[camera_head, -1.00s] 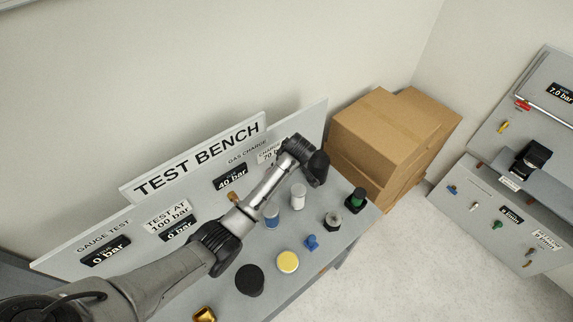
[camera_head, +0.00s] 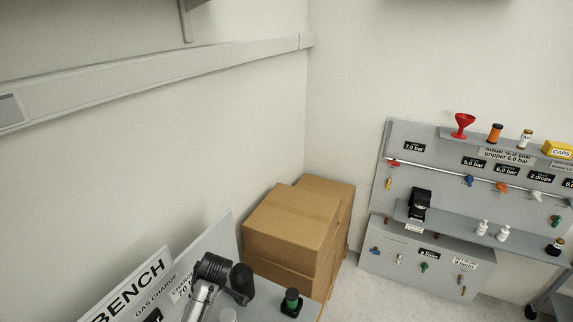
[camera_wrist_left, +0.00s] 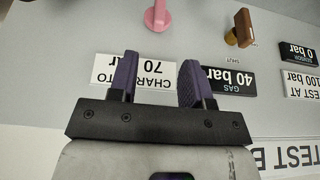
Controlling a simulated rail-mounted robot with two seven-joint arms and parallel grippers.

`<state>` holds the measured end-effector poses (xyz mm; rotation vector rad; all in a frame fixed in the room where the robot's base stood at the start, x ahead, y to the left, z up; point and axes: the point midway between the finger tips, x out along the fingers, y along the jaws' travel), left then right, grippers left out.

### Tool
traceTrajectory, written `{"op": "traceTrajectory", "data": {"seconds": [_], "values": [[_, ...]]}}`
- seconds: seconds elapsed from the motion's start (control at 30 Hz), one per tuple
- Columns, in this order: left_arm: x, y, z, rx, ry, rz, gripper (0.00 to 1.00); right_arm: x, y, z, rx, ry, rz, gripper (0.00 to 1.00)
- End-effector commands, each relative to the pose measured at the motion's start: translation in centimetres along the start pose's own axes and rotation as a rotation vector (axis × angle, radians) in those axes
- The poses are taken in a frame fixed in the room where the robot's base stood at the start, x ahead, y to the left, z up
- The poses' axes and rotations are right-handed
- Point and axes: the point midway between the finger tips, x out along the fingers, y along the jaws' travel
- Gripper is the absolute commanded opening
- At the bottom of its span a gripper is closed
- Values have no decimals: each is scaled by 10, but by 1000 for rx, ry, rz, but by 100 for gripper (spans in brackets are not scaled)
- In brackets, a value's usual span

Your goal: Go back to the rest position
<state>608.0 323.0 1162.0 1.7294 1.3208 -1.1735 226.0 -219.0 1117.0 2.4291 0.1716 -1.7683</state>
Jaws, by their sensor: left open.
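My left gripper (camera_wrist_left: 156,72) is open, with its two purple fingers apart and nothing between them. In the left wrist view it is in front of the test bench's grey back panel (camera_wrist_left: 60,40), whose labels appear upside down. I cannot tell the distance to the panel. In the head view the black end of my left arm (camera_head: 238,281) shows at the bottom, over the right end of the test bench (camera_head: 270,312); the fingers cannot be made out there. My right gripper is in neither view.
A pink knob (camera_wrist_left: 158,14) and a brown-handled valve (camera_wrist_left: 242,28) stick out of the panel. A green-topped black fitting (camera_head: 291,302) stands on the bench. Cardboard boxes (camera_head: 291,222) are stacked beside it. A second panel station (camera_head: 450,260) stands right, with floor between.

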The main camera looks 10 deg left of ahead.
Motion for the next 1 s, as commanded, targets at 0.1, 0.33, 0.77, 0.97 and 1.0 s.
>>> {"op": "traceTrajectory", "data": {"seconds": [0.1,0.33,0.77,0.97,1.0], "values": [[0,0,0,72,0,1,45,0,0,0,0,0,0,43],[-2,8,-1,427,13,51,45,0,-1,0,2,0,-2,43],[-170,26,-19,1024,418,545,45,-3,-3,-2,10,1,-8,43],[-202,-40,21,1160,554,697,45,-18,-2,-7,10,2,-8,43],[-202,-58,32,1167,551,716,45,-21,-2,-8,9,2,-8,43]]}}
